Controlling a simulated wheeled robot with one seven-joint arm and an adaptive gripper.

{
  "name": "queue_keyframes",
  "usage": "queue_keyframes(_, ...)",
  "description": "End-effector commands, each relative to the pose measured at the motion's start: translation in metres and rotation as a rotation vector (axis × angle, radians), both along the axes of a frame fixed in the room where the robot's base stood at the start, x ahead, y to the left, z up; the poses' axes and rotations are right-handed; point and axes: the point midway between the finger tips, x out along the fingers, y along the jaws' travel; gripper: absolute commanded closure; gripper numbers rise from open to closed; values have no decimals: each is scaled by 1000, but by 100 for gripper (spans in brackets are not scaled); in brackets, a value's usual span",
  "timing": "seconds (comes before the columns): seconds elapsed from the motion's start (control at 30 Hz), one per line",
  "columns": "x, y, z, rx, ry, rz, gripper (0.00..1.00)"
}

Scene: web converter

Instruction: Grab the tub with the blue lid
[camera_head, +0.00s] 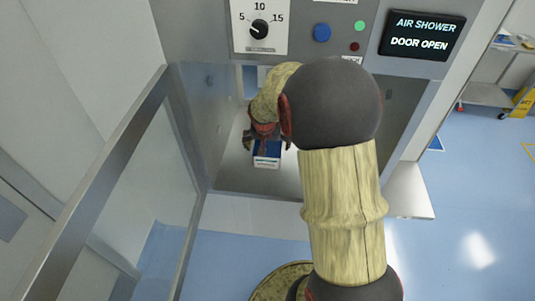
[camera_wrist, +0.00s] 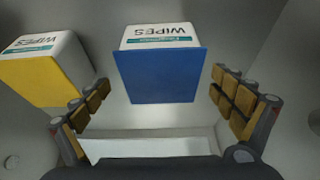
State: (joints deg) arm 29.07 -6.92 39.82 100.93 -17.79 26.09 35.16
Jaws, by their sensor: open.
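The tub with the blue lid (camera_wrist: 160,78) is a white, boxy tub labelled WIPES, upside down in the wrist view. In the head view the tub (camera_head: 267,153) stands on the metal floor of an open chamber, just below my gripper (camera_head: 265,137). In the wrist view my gripper (camera_wrist: 161,84) is open, with its padded fingers to the left and right of the blue lid. Gaps show on both sides, and no contact is visible. My own arm covers part of the chamber in the head view.
A similar WIPES tub with a yellow lid (camera_wrist: 45,78) stands close on the left, near my left finger in the wrist view. Metal chamber walls (camera_head: 228,110) enclose the space. A control panel (camera_head: 300,30) is above the opening, and an open glass door (camera_head: 150,180) is at left.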

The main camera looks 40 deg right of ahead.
Motion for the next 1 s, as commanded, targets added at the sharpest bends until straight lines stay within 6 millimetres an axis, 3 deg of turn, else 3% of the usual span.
queue_keyframes(0.43,12,-11,-49,1,1,1,0)
queue_keyframes(0.7,14,-12,-51,-1,-1,2,0)
queue_keyframes(1.0,13,-12,-51,0,-1,1,17)
